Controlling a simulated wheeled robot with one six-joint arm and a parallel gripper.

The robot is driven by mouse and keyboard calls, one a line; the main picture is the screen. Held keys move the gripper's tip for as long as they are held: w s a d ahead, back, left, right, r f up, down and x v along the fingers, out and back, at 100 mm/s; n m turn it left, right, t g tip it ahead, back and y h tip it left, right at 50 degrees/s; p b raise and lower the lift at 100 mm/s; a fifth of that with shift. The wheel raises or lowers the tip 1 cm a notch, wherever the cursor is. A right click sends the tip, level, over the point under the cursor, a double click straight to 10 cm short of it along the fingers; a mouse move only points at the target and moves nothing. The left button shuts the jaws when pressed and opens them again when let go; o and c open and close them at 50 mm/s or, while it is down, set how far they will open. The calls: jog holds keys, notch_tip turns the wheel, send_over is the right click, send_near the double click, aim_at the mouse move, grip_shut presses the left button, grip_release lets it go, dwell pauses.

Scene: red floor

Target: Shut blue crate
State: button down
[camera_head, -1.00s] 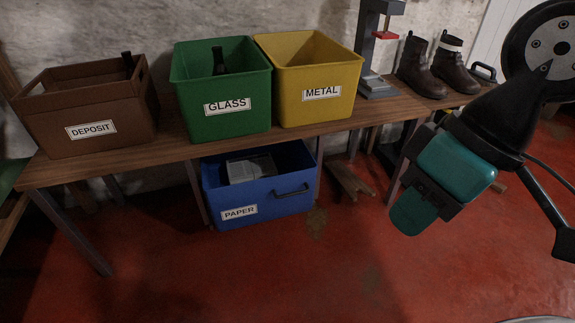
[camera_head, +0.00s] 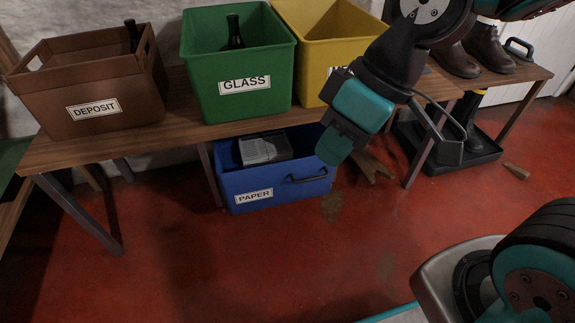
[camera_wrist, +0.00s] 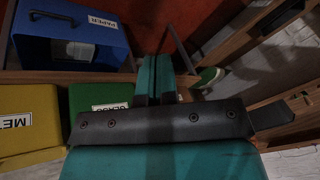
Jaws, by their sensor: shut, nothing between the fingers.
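The blue crate (camera_head: 278,186), labelled PAPER, is a drawer-like box under the wooden table, with a dark handle on its front. Its top is open at the front, and a grey object (camera_head: 264,148) lies inside. In the wrist view the blue crate (camera_wrist: 62,52) is at the upper left, with its handle and label showing. My gripper (camera_head: 331,152) is shut and empty. In the head view it overlaps the crate's upper right corner; I cannot tell whether it touches. In the wrist view the fingers (camera_wrist: 156,75) lie to the right of the crate, apart from it in the picture.
On the table (camera_head: 185,128) stand a brown DEPOSIT crate (camera_head: 85,92), a green GLASS crate (camera_head: 240,75) with a bottle (camera_head: 235,32), and a yellow METAL crate (camera_head: 325,40). Boots (camera_head: 455,58) stand at the right. A black tray (camera_head: 470,155) is on the floor. Red floor in front is clear.

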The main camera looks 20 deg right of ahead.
jog(key=w+d+f+n+t+y, duration=0.15)
jog(key=w+f+n, duration=0.25)
jog(key=w+f, duration=0.75)
jog(key=n+t+h+b, duration=0.2)
jog(key=n+t+b, duration=0.2)
send_near(295, 167)
notch_tip(295, 167, down, 4)
jog(key=s+a, duration=0.2)
jog(key=w+b, duration=0.1)
jog(key=w, duration=0.2)
jog(key=shift+w+f+b, duration=0.25)
jog(key=shift+w+b, duration=0.05)
jog(key=shift+b, duration=0.05)
jog(key=shift+w+r, duration=0.15)
jog(key=shift+w, duration=0.35)
